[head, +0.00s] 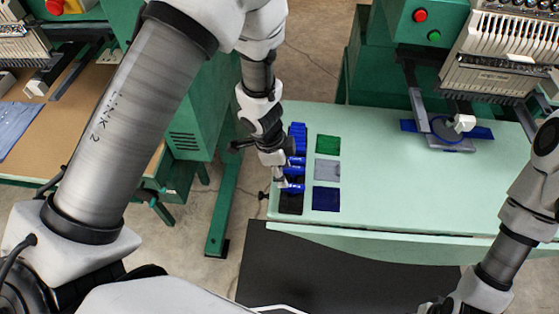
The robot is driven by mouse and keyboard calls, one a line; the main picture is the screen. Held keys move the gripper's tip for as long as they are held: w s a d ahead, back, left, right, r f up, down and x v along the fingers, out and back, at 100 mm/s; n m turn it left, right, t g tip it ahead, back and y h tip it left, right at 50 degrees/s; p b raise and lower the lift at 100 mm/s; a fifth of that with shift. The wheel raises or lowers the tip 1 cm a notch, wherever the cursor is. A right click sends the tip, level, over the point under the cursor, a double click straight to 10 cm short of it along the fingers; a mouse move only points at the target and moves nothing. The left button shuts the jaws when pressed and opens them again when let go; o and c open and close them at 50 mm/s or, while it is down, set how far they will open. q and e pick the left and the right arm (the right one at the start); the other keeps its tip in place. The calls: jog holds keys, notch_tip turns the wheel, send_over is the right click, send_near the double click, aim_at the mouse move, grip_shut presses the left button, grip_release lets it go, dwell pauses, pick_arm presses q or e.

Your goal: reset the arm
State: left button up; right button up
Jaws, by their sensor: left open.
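My left arm comes in from the left, and its gripper (281,181) is open, pointing down over the left end of the pale green table (420,185). It is right at a row of blue spool-like items (297,135) on a black holder (291,204). The arm hides part of that row. Whether the fingers touch a blue item, I cannot tell. My right arm shows at the right edge, reaching down to the bottom edge, and its gripper is out of the picture.
Green (327,144), grey (327,170) and dark blue (326,199) squares lie beside the holder. An embroidery machine (505,50) stands at the back right with a blue hooped piece (480,132). Another machine and a brown table (100,130) are at left. The table's middle is clear.

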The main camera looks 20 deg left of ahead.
pick_arm(q)
jog(key=v, duration=0.5)
jog(key=s+f+n+g+h+b, duration=0.2)
jog(key=s+f+n+g+b, duration=0.2)
jog(key=s+f+n, duration=1)
jog(key=s+a+f+n+t+y, duration=0.1)
jog(key=s+a+f+t+y, duration=0.2)
jog(key=s+a+f, duration=0.3)
jog(key=shift+a+f+y, duration=0.6)
jog(key=shift+a+f, duration=0.25)
jog(key=shift+a, duration=0.1)
